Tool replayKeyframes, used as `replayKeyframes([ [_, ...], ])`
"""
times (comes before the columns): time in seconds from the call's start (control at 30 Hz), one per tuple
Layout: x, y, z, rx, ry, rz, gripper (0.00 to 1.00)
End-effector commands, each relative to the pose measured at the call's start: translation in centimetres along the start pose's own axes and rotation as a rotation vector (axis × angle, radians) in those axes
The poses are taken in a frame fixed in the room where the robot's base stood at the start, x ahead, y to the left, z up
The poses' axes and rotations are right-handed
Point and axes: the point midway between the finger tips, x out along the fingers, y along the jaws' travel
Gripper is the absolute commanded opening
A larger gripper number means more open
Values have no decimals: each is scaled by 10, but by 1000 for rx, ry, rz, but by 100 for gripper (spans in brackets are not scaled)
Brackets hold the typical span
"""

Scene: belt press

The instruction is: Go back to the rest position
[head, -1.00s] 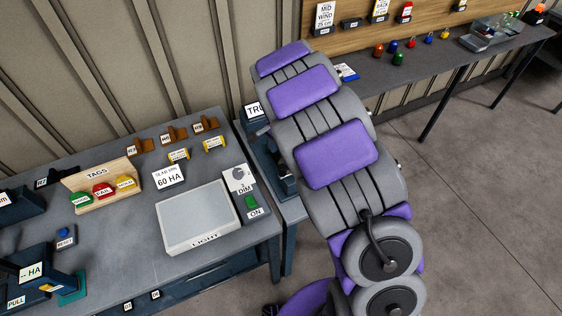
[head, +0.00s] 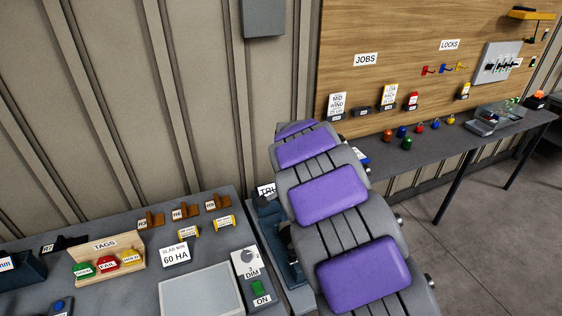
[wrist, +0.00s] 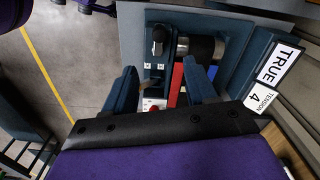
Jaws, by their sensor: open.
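My gripper (wrist: 160,82) shows in the wrist view as two dark blue fingers standing apart, with nothing seen between their tips. Below them are a black band and my purple wrist housing. The fingers point at a dark blue station with a TRUE label (wrist: 277,63), which holds a dark roller (wrist: 200,48) and red and blue parts. I cannot tell whether the fingers touch it. In the head view, my purple and grey arm reaches away up the middle. The gripper is hidden there, and the TRUE label (head: 266,190) is partly covered by the arm.
The left bench carries a TAGS rack (head: 108,258), a light panel (head: 200,292) and a DIM/ON box (head: 252,275). A dark shelf (head: 455,150) with small coloured locks runs along the wooden board (head: 420,50) at right. Open floor (head: 480,250) lies at lower right.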

Motion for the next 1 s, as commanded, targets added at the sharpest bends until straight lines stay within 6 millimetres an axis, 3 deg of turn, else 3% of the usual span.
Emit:
replayKeyframes([
  [0.13,-3,6,0,-9,3,2,56],
  [0.27,-15,32,0,-51,11,11,56],
  [0.6,-44,146,30,-287,-10,50,56],
  [0.8,-45,211,65,-469,-49,62,56],
  [1.0,-33,274,105,-681,-94,69,56],
])
